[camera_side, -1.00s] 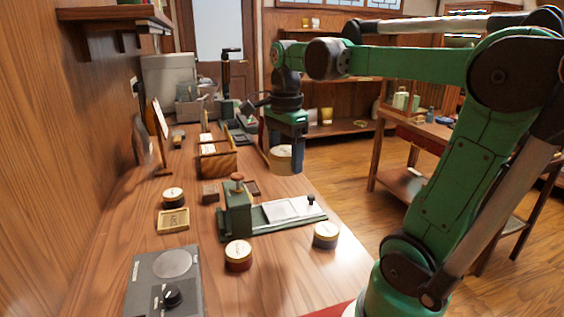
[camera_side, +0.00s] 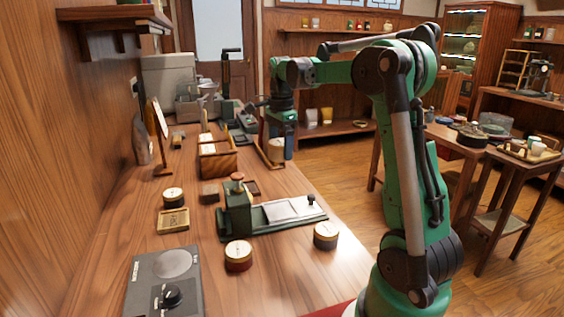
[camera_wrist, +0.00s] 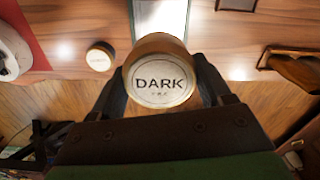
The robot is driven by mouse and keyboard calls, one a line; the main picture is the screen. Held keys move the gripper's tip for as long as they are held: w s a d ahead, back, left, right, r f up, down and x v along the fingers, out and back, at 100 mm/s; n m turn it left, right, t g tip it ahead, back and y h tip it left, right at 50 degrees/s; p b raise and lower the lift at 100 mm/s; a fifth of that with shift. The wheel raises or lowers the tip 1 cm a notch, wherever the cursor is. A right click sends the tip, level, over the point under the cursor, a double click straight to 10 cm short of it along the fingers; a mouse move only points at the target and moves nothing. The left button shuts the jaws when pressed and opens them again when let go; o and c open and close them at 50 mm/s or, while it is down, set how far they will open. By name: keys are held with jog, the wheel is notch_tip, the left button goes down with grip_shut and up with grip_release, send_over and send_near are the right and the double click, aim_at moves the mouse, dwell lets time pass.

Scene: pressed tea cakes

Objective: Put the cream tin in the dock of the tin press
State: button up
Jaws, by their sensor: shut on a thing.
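The held tin is beyond and apart from this press. A second green machine with a tall black lever (camera_side: 229,75) stands at the back. I cannot tell which has the named dock.
A wooden stand (camera_side: 268,157) is close to my gripper. A wooden box (camera_side: 217,163) and a grey scale (camera_side: 160,285) are on the bench.

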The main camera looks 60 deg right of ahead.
aim_at(281, 210)
notch_tip(281, 210, down, 14)
jog(key=shift+f, duration=0.15)
jog(key=shift+f, duration=0.15)
jog(key=o, duration=1.2)
jog(key=shift+o, duration=0.2)
